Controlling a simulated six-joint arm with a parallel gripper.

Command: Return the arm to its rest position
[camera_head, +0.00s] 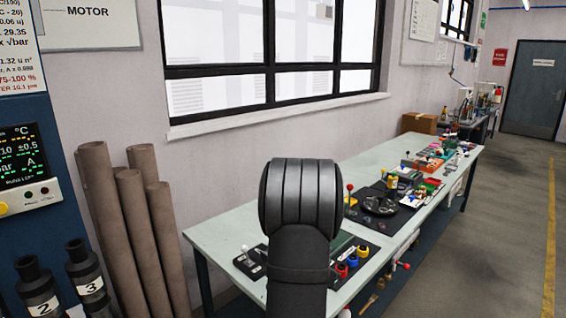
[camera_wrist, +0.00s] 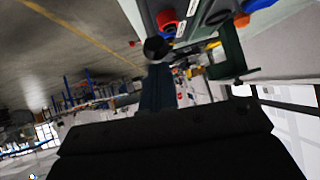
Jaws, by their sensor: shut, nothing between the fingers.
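My arm (camera_head: 300,215) is dark grey and rises from the bottom middle of the head view. Its rounded, ribbed upper part stands in front of the near end of the workbench. My gripper (camera_wrist: 165,128) shows as a wide dark shape along the bottom of the wrist view, with nothing held in it. Its fingertips are not clearly made out there, and the head view does not show them. The wrist view is tilted, with the floor at upper left.
A pale workbench (camera_head: 222,232) with several small tools and parts runs right. Brown tubes (camera_head: 130,215) lean against the wall at left. Black cylinders marked 2 (camera_head: 38,285) and 3 (camera_head: 88,275) stand by a blue panel (camera_head: 52,180). The floor (camera_head: 490,220) at right is clear.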

